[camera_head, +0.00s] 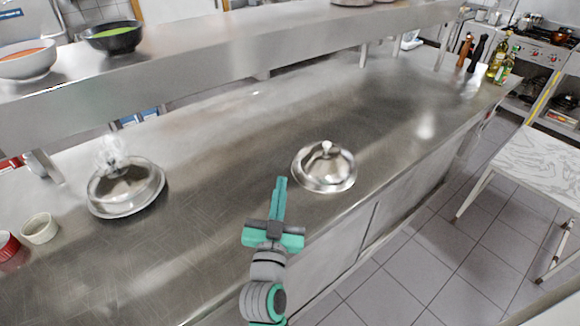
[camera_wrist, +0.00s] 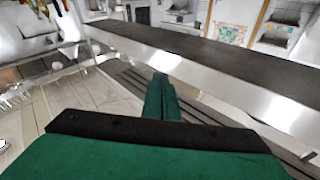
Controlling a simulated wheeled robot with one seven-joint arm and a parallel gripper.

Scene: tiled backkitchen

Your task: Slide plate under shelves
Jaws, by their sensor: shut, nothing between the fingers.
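A round silver domed plate (camera_head: 324,167) sits on the steel counter (camera_head: 230,150), right of centre in the head view and near the front edge. A second silver domed plate (camera_head: 125,188) sits on the counter at the left, with steam-like white haze above it. The raised steel shelf (camera_head: 200,65) runs along the back of the counter; its edge also shows in the wrist view (camera_wrist: 230,80). My gripper (camera_head: 281,184) is green, shut and empty, above the counter to the left of the right-hand plate and apart from it. Neither plate is clear in the wrist view.
Bowls of orange (camera_head: 27,62) and green soup (camera_head: 114,37) stand on the shelf. A cream ramekin (camera_head: 40,228) and a red ramekin (camera_head: 9,247) stand at far left. Bottles (camera_head: 499,58) and mills stand at the counter's far right end. The counter between the two plates is clear.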

